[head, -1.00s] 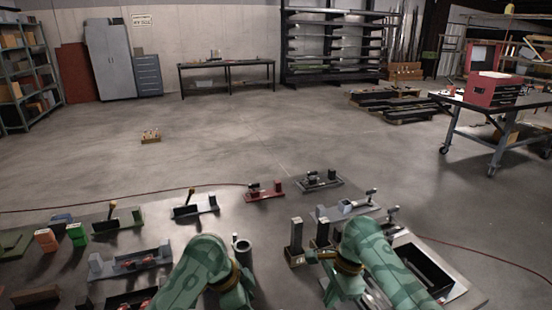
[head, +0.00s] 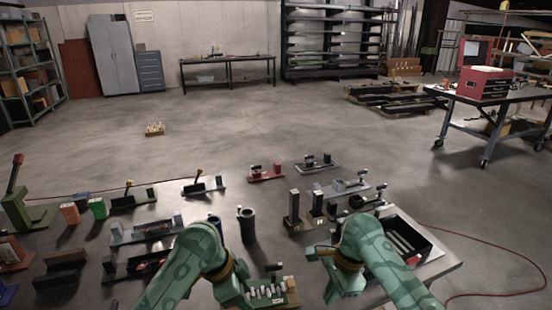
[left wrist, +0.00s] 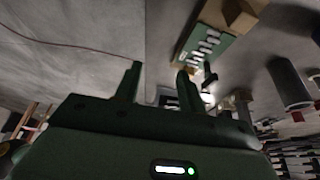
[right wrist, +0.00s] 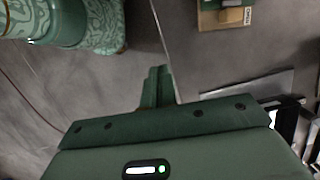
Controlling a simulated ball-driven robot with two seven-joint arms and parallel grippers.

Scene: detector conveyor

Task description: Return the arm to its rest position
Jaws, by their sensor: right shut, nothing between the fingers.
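My right arm (head: 367,243) is bent and reaches in from the lower right of the head view. My right gripper shows in the right wrist view (right wrist: 157,84); its two fingers are together with nothing between them. My left arm (head: 200,252) is bent at the lower middle of the head view. My left gripper shows in the left wrist view (left wrist: 160,82); its fingers are apart and I see nothing held. A green board with pale cylinders (left wrist: 207,45) lies beyond its fingertips.
Several bench fixtures stand around my arms, among them a dark cylinder (head: 247,228), two upright posts (head: 294,208) and a black open tray (head: 418,240) by my right arm. A green stand with a red-tipped lever (head: 17,200) is at far left. The floor beyond is largely clear.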

